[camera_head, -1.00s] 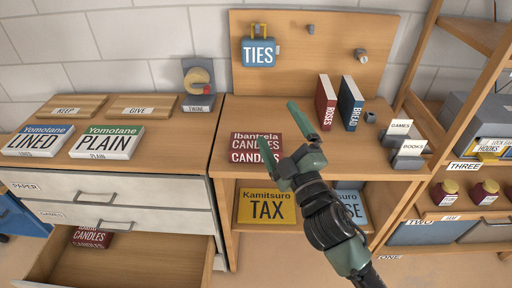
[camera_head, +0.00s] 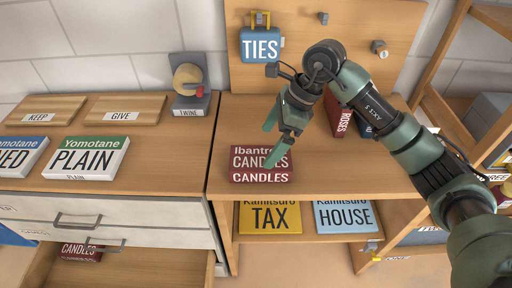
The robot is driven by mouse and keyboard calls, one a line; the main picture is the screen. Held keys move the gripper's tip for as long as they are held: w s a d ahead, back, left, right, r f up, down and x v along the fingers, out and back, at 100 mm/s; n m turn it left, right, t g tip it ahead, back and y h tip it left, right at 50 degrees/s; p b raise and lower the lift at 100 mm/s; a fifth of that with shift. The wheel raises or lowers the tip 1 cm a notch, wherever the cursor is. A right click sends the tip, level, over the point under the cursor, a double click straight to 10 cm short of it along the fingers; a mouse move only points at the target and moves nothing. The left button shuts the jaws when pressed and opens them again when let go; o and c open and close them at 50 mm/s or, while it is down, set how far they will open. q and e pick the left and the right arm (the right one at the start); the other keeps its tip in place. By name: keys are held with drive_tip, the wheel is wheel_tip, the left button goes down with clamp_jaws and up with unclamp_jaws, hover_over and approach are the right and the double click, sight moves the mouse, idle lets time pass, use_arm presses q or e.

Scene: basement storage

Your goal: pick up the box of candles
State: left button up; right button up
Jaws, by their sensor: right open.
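A dark red box of candles (camera_head: 259,165) lies flat on the wooden desk top, near its front left. My right gripper (camera_head: 271,142) is open and points down over the right part of this box, with its fingers partly covering the box's lettering. I cannot tell whether the fingers touch it. A second red candles box (camera_head: 80,251) lies in the open drawer at lower left. My left gripper is not in view.
Yellow TAX (camera_head: 268,217) and blue HOUSE (camera_head: 345,216) boxes lie on the shelf below. A twine holder (camera_head: 189,86) and PLAIN paper pack (camera_head: 87,157) are at left. The desk's front right is clear.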

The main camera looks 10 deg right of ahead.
sight(261, 158)
drive_tip(key=shift+d+f, duration=0.1)
drive_tip(key=shift+d, duration=0.1)
drive_tip(key=x, duration=0.1)
drive_tip(key=p+x, duration=0.1)
drive_tip(key=x, duration=0.1)
drive_tip(key=shift+s+a+f, duration=0.2)
drive_tip(key=shift+s, duration=0.15)
drive_tip(key=x, duration=0.1)
drive_tip(key=p+x, duration=0.1)
drive_tip(key=shift+w+f, duration=0.25)
drive_tip(key=shift+f, duration=0.05)
drive_tip(key=shift+a+f, duration=0.2)
drive_tip(key=shift+f, duration=0.25)
drive_tip(key=c, duration=1.5)
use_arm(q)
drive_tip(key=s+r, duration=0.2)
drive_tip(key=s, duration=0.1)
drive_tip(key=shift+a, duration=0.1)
use_arm(e)
drive_tip(key=shift+r, duration=0.1)
